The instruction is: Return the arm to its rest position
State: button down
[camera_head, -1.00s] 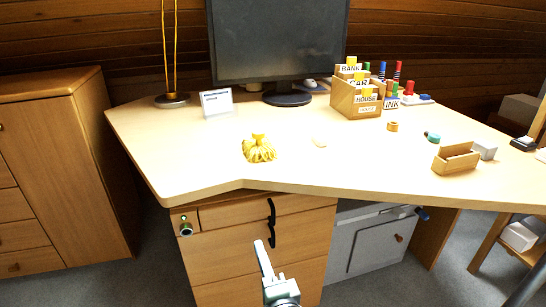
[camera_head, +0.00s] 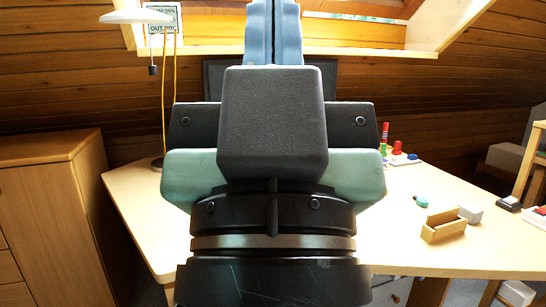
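My gripper (camera_head: 273,32) stands upright close in front of the head camera. Its two blue fingers point up and are side by side, with only a thin dark line between them. Their tips reach the top edge of the picture. No object shows between them. The dark palm and green-grey wrist of my arm fill the middle of the view. They hide the centre of the desk (camera_head: 440,185) and most of the monitor (camera_head: 213,82).
A small wooden box (camera_head: 443,226) and a grey block (camera_head: 470,212) lie on the desk at right. A teal roll (camera_head: 421,201) and colored stamps (camera_head: 400,157) are farther back. A lamp (camera_head: 137,17) stands at left, beyond a wooden cabinet (camera_head: 45,185).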

notch_tip(320, 180, up, 33)
jog(key=p, duration=3)
jog(key=shift+f, duration=0.2)
